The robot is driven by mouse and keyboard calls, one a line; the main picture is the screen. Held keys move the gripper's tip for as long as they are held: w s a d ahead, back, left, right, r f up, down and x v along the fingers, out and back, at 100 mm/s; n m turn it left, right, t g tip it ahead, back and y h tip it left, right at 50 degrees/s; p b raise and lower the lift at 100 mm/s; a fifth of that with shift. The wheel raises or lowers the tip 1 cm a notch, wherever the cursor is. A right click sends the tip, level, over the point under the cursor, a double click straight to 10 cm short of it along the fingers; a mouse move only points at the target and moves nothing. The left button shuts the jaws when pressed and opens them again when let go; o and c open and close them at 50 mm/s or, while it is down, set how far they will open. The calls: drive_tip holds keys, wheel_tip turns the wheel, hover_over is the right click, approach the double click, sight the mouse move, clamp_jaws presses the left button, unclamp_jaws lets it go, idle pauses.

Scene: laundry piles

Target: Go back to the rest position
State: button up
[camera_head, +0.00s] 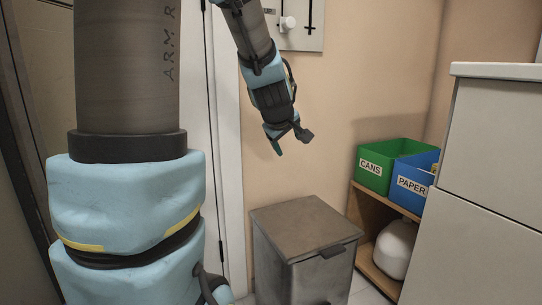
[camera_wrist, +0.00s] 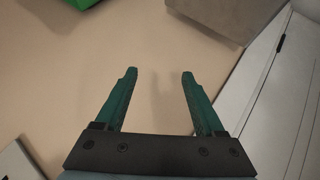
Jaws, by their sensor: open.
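My gripper (camera_head: 289,143) hangs in the air in front of the beige wall, above and behind the grey lidded bin in the head view. In the wrist view my gripper (camera_wrist: 160,75) shows two teal fingers spread apart with nothing between them. Only the beige wall shows behind the gap. My arm comes down from the top of the head view, and a large part of it fills the left side.
A grey lidded bin (camera_head: 305,230) stands below my gripper. A green CANS box (camera_head: 374,170) and a blue PAPER box (camera_head: 408,187) sit on a wooden shelf (camera_head: 362,207). A white cabinet (camera_head: 490,190) stands at right. A white door (camera_head: 226,130) is behind my arm.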

drive_tip(key=s+a+f+m+g+y+p, duration=0.15)
drive_tip(key=s+a+f+m+g, duration=0.35)
drive_tip(key=s, duration=0.5)
drive_tip(key=s+a+f+m+g+y+p, duration=0.1)
drive_tip(key=s+a+f+m+g+p, duration=0.2)
drive_tip(key=s+a+f, duration=0.5)
wheel_tip(320, 180, up, 40)
drive_tip(key=s+d+p, duration=0.1)
drive_tip(key=p, duration=3.4)
drive_tip(key=shift+d+p, duration=0.4)
